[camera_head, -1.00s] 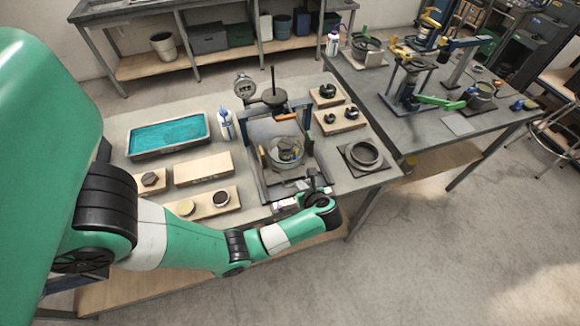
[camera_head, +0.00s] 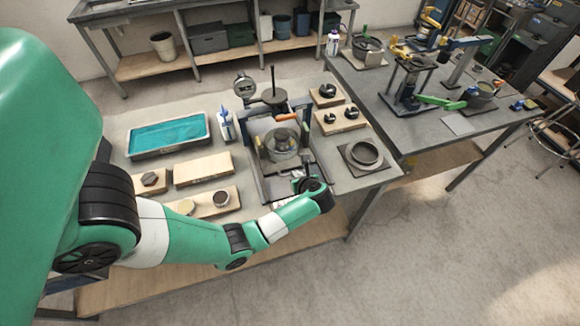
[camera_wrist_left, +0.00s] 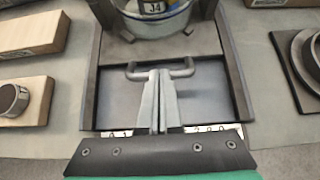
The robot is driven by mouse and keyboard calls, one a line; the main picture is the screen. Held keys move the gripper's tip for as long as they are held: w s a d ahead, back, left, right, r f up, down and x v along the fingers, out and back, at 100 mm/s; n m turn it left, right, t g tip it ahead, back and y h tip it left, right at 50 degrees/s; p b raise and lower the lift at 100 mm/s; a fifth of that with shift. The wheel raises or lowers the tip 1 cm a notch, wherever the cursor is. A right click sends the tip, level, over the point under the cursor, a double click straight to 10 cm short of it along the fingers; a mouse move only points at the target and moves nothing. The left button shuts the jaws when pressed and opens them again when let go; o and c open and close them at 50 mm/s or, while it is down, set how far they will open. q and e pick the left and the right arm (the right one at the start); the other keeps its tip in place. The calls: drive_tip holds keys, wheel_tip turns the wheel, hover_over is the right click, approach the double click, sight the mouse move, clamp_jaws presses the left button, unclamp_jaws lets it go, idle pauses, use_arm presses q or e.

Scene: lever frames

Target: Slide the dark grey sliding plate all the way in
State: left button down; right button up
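The dark grey sliding plate (camera_wrist_left: 115,92) lies flat between the two side rails of a frame (camera_wrist_left: 233,75) in the left wrist view. A grey U-shaped handle (camera_wrist_left: 188,68) stands on it. A round vessel (camera_wrist_left: 150,20) sits behind the handle; in the head view it is a clear jar (camera_head: 284,155) under the frame. My left gripper (camera_wrist_left: 160,76) is shut, its fingertips at the middle of the handle bar, seemingly against its near side. In the head view the left gripper (camera_head: 300,184) is at the frame's front, mostly hidden by the wrist. My right gripper is out of view.
A numbered scale (camera_wrist_left: 205,129) runs along the frame's front.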

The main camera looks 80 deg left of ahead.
sight(287, 155)
use_arm(q)
drive_tip(key=shift+s+a+b, duration=0.15)
drive_tip(key=shift+s+a, duration=0.05)
drive_tip(key=shift+a, duration=1.1)
drive_tip(key=shift+s+a+b, duration=0.1)
drive_tip(key=shift+s+a, duration=0.15)
drive_tip(key=shift+a, duration=1.1)
drive_tip(key=shift+s+a+b, duration=0.15)
drive_tip(key=shift+s+a, duration=0.05)
drive_tip(key=shift+a, duration=1.1)
drive_tip(key=p+v, duration=0.2)
drive_tip(key=shift+w+d+r, duration=0.1)
drive_tip(key=shift+d, duration=0.25)
drive_tip(key=d+p, duration=0.1)
drive_tip(key=d+r+p, duration=0.1)
drive_tip(key=d, duration=0.1)
drive_tip(key=shift+w+r, duration=0.2)
drive_tip(key=shift+w, duration=0.05)
drive_tip(key=shift+d+p, duration=0.4)
drive_tip(key=shift+p, duration=0.05)
